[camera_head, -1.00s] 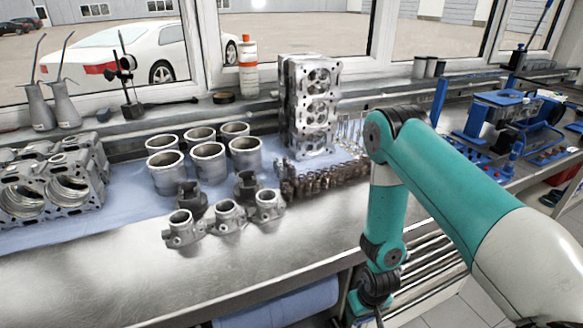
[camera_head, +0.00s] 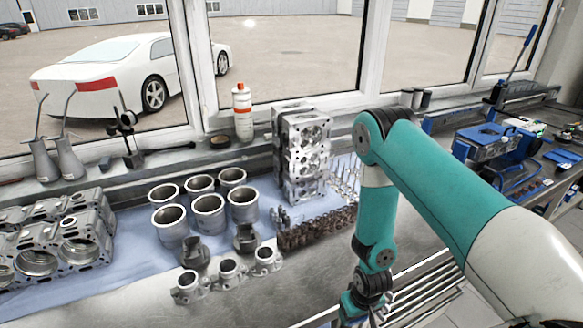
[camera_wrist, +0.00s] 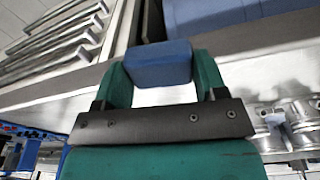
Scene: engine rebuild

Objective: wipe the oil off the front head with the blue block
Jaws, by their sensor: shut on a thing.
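My gripper (camera_wrist: 158,82) is shut on the blue block (camera_wrist: 158,62) in the wrist view, with one green finger on each side of it. In the head view my gripper and the block are out of sight, below the bottom edge. An upright metal head (camera_head: 303,150) stands on the bench at the back, near the window. It faces the room with its row of round chambers. I cannot make out oil on it at this size. I cannot tell which part is the front head.
Cylinder liners (camera_head: 207,213), pistons (camera_head: 195,252) and small metal housings (camera_head: 229,270) crowd the bench left of my arm. A cast block (camera_head: 60,240) stands far left. A bottle (camera_head: 242,112) stands on the sill. Drawers (camera_wrist: 62,42) show in the wrist view.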

